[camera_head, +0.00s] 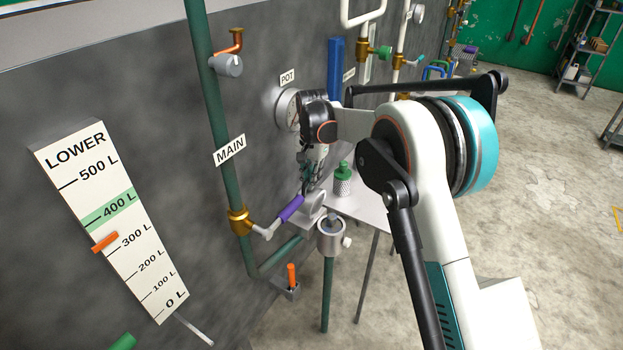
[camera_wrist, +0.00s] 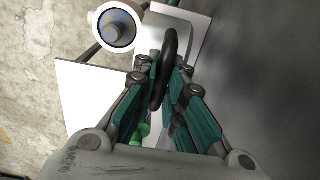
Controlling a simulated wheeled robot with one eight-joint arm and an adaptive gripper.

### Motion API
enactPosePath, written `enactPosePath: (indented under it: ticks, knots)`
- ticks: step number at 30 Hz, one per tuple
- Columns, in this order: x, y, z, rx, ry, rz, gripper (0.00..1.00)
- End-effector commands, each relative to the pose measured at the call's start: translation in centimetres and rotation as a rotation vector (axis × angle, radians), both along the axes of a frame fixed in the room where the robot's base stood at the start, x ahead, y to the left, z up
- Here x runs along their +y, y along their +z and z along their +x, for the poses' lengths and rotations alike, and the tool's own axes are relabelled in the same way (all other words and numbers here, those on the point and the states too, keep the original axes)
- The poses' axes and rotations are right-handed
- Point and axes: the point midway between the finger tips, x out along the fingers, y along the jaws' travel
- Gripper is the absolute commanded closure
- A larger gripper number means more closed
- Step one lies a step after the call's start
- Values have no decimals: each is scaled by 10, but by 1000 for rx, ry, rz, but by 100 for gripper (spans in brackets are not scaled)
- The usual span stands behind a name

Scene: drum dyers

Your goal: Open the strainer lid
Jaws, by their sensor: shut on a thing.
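The strainer is a grey round pot (camera_head: 331,240) on a green pipe in the head view. Its top is uncovered, and the wrist view looks down into the pot's white rim and dark inside (camera_wrist: 118,28). A pale grey lid-like piece (camera_head: 316,204) stands tilted behind the pot, below my gripper (camera_head: 308,182). In the wrist view my gripper (camera_wrist: 168,82) is shut on a dark rounded handle (camera_wrist: 169,48), in front of a shiny grey plate (camera_wrist: 195,24). The join between handle and plate is partly hidden by the fingers.
A white table (camera_head: 362,208) with a green-capped jar (camera_head: 343,180) stands right behind the pot. A purple-handled valve (camera_head: 290,208) on the MAIN pipe (camera_head: 209,110) is close at left. An orange-handled valve (camera_head: 291,276) sits lower. The dark wall is close behind.

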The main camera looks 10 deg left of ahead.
Motion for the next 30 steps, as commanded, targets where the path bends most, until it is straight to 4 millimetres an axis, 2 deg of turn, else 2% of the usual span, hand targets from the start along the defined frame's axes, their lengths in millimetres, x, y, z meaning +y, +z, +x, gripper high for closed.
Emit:
enactPosePath:
  ticks: [1, 3, 13, 17, 20, 30]
  knots:
    - [0, 0, 0, 0, 1, 0, 86]
    - [0, 0, 0, 0, 1, 0, 70]
    - [0, 1, 0, 0, 0, 0, 69]
    - [0, 8, 0, 0, 0, 0, 69]
    - [-1, 23, 0, 0, 0, 0, 69]
    - [-1, 90, 0, 0, 0, 0, 69]
